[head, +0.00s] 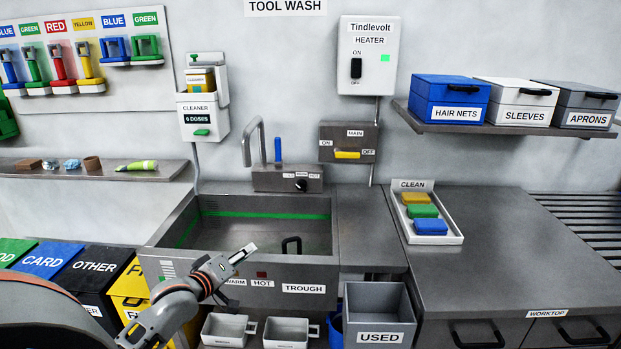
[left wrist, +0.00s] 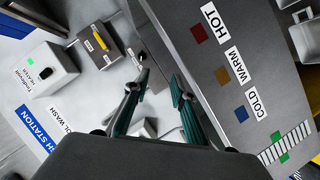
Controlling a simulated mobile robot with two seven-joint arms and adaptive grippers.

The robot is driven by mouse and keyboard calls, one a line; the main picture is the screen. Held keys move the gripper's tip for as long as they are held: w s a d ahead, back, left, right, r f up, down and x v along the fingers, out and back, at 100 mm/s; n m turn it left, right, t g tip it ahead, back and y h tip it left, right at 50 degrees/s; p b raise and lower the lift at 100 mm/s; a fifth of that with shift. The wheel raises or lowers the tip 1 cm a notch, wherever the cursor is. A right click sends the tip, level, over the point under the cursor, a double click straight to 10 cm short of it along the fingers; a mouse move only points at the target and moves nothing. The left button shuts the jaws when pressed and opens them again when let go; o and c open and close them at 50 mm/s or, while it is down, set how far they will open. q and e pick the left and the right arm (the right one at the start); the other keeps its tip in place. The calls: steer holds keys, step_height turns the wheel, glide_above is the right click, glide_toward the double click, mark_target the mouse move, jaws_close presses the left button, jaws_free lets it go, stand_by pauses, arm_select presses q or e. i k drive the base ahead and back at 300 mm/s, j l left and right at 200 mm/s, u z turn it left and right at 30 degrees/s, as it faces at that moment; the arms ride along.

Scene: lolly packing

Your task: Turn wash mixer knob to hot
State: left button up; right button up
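The wash mixer (head: 270,180) is a grey block on the back rim of the trough. Its small black knob (head: 302,186) sits on the front face under small labels for cold, warm and hot; its pointing direction is too small to tell. A curved spout and a blue lever (head: 278,150) rise from the block. My left gripper (head: 243,253) is over the front of the trough, below and left of the knob and apart from it. In the left wrist view its two fingers (left wrist: 160,80) are spread with nothing between them. My right gripper is not in view.
The grey trough (head: 318,271) has hot and warm labels on its front. The heater (head: 369,80) shows a green light. The main box (head: 333,132) has a yellow lever (head: 347,155). A clean tray (head: 453,239) with sponges stands right. The air before the mixer looks clear.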

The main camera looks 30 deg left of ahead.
mark_target(301, 184)
steer(key=i+j, duration=0.15)
steer(key=i, duration=0.4)
steer(key=i+j, duration=0.15)
steer(key=i, duration=0.35)
